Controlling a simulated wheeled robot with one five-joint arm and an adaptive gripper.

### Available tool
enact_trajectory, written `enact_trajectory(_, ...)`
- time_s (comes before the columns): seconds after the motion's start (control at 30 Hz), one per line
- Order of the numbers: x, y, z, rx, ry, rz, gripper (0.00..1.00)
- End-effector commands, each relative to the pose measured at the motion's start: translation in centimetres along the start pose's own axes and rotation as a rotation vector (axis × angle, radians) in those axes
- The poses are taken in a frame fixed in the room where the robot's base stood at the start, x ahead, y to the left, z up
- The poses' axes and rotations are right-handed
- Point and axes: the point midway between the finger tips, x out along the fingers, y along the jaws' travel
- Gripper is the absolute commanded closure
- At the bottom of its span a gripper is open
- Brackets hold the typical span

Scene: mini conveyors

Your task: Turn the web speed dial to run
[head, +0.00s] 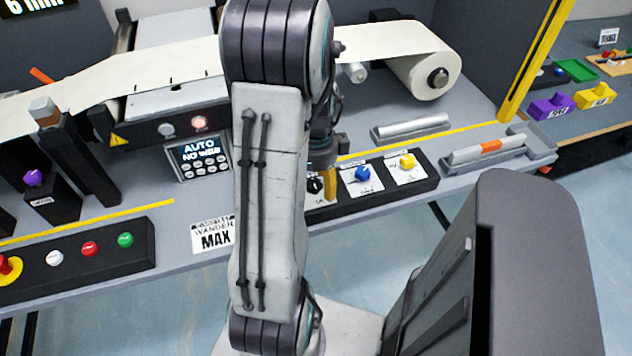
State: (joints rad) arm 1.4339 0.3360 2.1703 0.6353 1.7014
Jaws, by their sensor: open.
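A black dial panel (345,203) lies on the bench front, right of my arm. It carries a black dial (315,186), a blue dial (362,174) and a yellow dial (407,160). Their labels are too small to read, so I cannot tell which is the web speed dial or where it points. My gripper (326,181) is open and points down over the panel's left part, beside the black dial. My arm hides the panel's left end and part of the gripper. I cannot tell whether the gripper touches the dial.
A button box (140,250) with red, white and green buttons sits at the front left. A display with keys (199,158) and a MAX card (213,235) stand left of my arm.

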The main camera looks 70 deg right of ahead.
Motion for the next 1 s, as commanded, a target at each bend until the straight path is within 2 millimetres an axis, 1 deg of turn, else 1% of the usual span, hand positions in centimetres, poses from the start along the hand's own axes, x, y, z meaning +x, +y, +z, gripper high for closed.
enact_trajectory(0.3, 0.10, 0.01, 0.00, 0.000, 0.000, 0.000, 0.40)
enact_trajectory(0.9, 0.09, -0.05, -0.04, 0.001, 0.000, -0.002, 0.94)
enact_trajectory(0.93, 0.09, -0.05, -0.04, 0.001, 0.000, -0.002, 0.96)
enact_trajectory(1.0, 0.10, -0.07, -0.05, 0.001, 0.000, -0.002, 0.96)
